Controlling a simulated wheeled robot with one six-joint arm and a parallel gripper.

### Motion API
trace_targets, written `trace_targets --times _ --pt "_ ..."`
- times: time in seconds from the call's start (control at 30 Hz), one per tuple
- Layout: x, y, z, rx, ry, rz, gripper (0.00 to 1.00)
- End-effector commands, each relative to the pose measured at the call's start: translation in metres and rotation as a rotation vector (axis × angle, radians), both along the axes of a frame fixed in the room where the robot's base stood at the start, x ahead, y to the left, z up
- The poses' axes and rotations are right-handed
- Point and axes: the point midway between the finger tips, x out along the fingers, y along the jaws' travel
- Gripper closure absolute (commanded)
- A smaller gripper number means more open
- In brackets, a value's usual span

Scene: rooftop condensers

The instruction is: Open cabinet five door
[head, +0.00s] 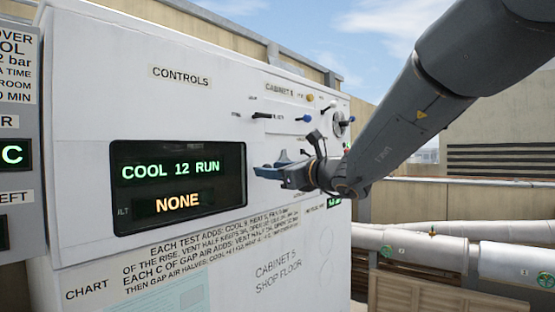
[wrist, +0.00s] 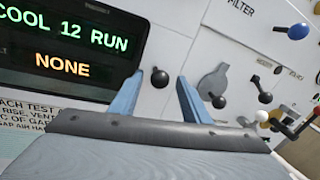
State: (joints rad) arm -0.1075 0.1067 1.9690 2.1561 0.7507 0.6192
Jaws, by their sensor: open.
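Cabinet five (head: 100,45) is a white box with a "CABINET 5" label on its control face. A black ball knob (wrist: 160,77) sits on the white panel and shows between my fingers in the wrist view. A second black knob (wrist: 218,101) sits right of my right finger, by a grey keyhole-shaped plate (wrist: 211,83). My gripper (head: 270,165) is open, its blue fingers at the panel just right of the display. Contact with the knob cannot be told. In the head view my gripper hides part of the panel. Which part is the door's handle is unclear.
The display (head: 178,187) reads "COOL 12 RUN" and "NONE". White pipes (head: 430,245) run at the right. Another grey cabinet (head: 15,120) stands at the left.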

Motion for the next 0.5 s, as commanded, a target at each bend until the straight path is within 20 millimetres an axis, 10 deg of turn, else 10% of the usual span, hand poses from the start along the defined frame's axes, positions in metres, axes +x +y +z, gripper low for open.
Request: trace_targets --times 0.5 --pt "0.019 0.017 -0.001 -0.002 0.0 0.001 0.57"
